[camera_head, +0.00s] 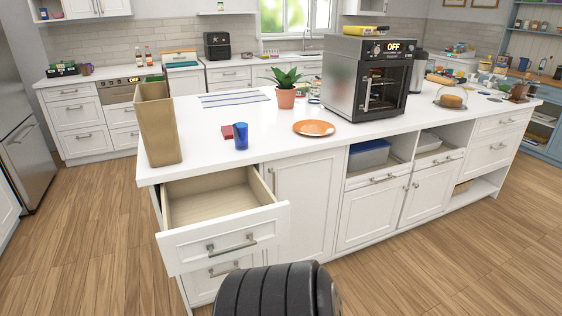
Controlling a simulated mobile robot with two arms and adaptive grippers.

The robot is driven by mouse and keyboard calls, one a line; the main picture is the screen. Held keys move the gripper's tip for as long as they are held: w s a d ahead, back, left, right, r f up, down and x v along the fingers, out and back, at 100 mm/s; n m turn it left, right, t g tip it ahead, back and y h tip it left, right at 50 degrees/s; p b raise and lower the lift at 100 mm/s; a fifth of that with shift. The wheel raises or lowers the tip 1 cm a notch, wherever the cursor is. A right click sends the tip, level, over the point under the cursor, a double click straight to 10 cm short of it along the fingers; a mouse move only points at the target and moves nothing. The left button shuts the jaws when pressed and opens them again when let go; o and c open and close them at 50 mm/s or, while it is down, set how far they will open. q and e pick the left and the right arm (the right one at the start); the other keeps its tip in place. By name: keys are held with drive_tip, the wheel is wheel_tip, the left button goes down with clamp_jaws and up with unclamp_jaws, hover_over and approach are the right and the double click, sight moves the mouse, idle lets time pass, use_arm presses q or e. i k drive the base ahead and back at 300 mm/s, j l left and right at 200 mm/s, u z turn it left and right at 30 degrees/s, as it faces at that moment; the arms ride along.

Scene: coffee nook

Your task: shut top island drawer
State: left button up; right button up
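The top island drawer (220,241) is pulled far out at the left end of the white island (225,170). Its inside is bare light wood and looks empty. Its bar handle (231,245) is on the white front panel and is not touched by anything. A lower drawer (212,285) shows beneath it, and appears shut. Neither of my grippers is in view. A black ribbed part, seemingly of my own body, shows at the bottom middle, close to the drawer's right front corner in the picture.
A tall tan bin (158,125), a blue cup (241,136), an orange plate (314,128), a potted plant (286,88) and an oven (368,78) stand on the island top. A shut cabinet door (302,205) is right of the drawer. The wood floor (80,245) at left is clear.

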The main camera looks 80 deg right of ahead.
sight(218, 207)
drive_tip(key=z, duration=2.25)
